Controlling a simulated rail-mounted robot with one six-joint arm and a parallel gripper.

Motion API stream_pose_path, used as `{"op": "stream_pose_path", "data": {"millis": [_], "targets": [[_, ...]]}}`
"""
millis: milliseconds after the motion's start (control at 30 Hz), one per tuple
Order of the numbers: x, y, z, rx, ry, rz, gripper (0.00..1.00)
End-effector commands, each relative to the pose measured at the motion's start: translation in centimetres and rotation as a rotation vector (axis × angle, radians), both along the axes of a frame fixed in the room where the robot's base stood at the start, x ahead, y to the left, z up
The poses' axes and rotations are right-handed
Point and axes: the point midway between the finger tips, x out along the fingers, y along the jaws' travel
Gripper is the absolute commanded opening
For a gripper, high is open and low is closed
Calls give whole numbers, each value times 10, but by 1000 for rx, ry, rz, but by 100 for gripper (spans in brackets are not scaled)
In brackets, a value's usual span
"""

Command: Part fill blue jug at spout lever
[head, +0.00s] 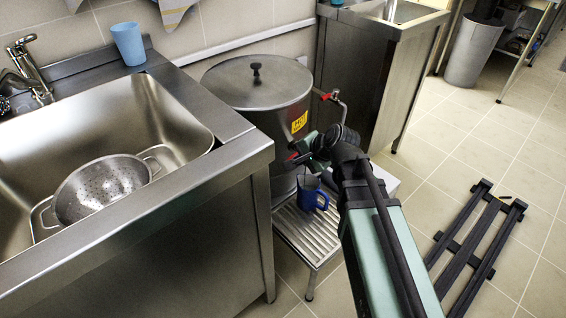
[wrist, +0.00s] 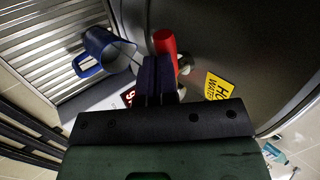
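The blue jug (head: 312,196) stands upright on a slatted metal stand (head: 306,232) below the pot's near spout. In the wrist view the jug (wrist: 96,52) shows its handle and open mouth, with a thin pale streak at the mouth; I cannot tell if it is water. The red spout lever (wrist: 165,42) shows just beyond my fingertips; its red also shows in the head view (head: 293,156). My gripper (wrist: 157,62) has its fingers together, with nothing visible between them, close beside the lever. Whether they touch is hidden. The water level is unclear.
The lidded steel pot (head: 257,80) has a yellow hot-water label and another red-handled tap (head: 328,95) at its far right. A sink with a colander (head: 103,187) lies left, a light-blue cup (head: 128,43) behind it. A black rack (head: 478,240) lies on the floor right.

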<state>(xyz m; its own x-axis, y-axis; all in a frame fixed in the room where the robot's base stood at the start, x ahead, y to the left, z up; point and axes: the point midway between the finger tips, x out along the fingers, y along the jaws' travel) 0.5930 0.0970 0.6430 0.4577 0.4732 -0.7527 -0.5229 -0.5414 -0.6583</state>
Motion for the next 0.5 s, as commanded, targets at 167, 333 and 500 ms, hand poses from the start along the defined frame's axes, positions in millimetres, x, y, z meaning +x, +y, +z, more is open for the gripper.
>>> {"op": "stream_pose_path", "data": {"millis": [167,333,500], "targets": [[5,5,0,0,0,-23,0],[5,5,0,0,0,-21,0],[2,2,7,0,0,-21,0]]}}
